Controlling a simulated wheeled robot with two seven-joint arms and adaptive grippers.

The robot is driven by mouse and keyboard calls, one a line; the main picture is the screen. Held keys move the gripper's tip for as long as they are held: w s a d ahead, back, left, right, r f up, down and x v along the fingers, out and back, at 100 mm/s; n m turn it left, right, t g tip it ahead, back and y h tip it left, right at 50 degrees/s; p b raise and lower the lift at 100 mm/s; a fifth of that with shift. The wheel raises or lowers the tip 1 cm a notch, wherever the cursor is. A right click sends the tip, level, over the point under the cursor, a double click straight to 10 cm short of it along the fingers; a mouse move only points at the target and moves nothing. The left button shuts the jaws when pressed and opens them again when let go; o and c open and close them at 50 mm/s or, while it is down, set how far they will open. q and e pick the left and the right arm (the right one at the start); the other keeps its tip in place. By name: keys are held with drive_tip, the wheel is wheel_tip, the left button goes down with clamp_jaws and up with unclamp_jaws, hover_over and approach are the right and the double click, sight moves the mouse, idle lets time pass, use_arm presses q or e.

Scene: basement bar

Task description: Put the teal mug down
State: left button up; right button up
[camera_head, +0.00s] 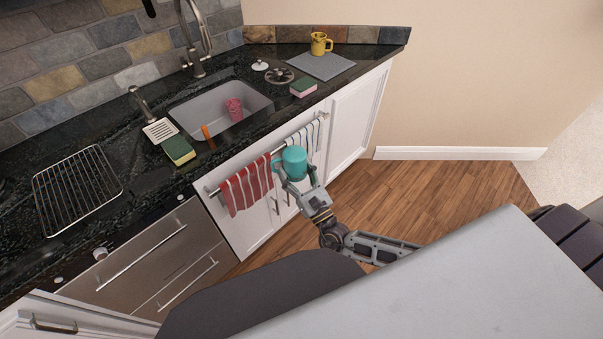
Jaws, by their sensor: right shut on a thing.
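The teal mug (294,160) is in the middle of the head view, in front of the sink cabinet and below the counter's front edge in the picture. My right gripper (296,177) is shut on it and holds it in the air, near the towel rail. The gripper's fingers partly cover the mug, and its handle is hard to make out. My left gripper is not in view.
The dark counter (232,146) holds a sink (190,112) with a pink thing (235,109) inside. A yellow mug (320,43) stands on a grey mat (330,66). Sponges (303,87), a wire rack (76,190) and towels (246,184) are nearby.

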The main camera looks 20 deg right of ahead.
drive_tip(key=a+r+n+g+y, duration=0.4)
drive_tip(key=a+r+y, duration=0.6)
drive_tip(key=r, duration=0.6)
drive_tip(key=shift+s+a+r+n+g+y, duration=0.15)
drive_tip(key=shift+s+a+n+g+y, duration=0.2)
drive_tip(key=shift+a+n, duration=0.45)
drive_tip(key=shift+d, duration=0.2)
